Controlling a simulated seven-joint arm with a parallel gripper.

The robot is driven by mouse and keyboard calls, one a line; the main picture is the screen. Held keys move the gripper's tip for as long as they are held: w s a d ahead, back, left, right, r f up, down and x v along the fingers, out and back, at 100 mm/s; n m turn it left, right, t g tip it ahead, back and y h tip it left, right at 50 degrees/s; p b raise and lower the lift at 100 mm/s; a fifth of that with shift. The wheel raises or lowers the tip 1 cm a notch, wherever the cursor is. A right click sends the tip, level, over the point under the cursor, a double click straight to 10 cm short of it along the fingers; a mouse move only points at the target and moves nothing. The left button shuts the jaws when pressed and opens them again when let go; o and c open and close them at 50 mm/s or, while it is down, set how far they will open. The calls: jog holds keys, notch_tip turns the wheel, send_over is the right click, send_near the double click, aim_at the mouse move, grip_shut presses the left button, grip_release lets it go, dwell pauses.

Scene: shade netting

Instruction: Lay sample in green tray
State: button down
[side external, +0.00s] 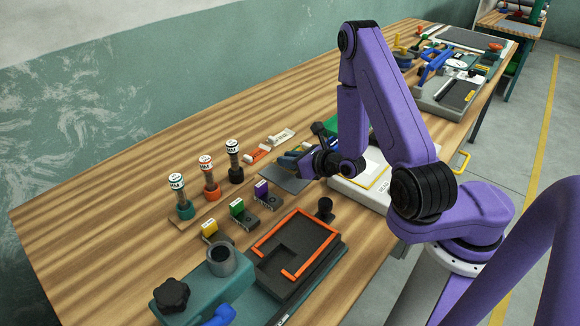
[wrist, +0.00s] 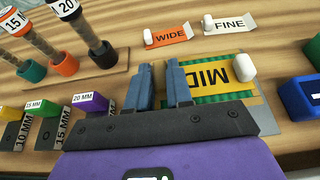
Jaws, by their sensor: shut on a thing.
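My gripper (side external: 303,161) is low over the bench beside a grey mat (side external: 284,180). In the wrist view my gripper (wrist: 159,68) has its two fingers close together, at the left edge of the green netting sample (wrist: 238,91). A yellow MID card (wrist: 212,77) lies over the sample, with a white peg at its right end. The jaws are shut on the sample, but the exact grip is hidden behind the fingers. A green tray (side external: 361,135) seems to stand behind my arm, mostly hidden; a green edge (wrist: 314,50) shows at the right in the wrist view.
A blue box (wrist: 302,97) stands to the right. WIDE (wrist: 167,36) and FINE (wrist: 229,23) cards lie beyond the mat. Several labelled posts (side external: 207,178) and small coloured clips (side external: 237,210) stand left. An orange-rimmed black fixture (side external: 329,236) is in front.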

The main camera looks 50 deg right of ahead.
notch_tip(320, 180, up, 6)
jog(key=shift+r, duration=0.1)
jog(key=shift+w+a+r, duration=0.25)
jog(key=shift+a+r, duration=0.25)
jog(key=shift+w+a+r, duration=0.25)
jog(key=shift+a+r, duration=0.2)
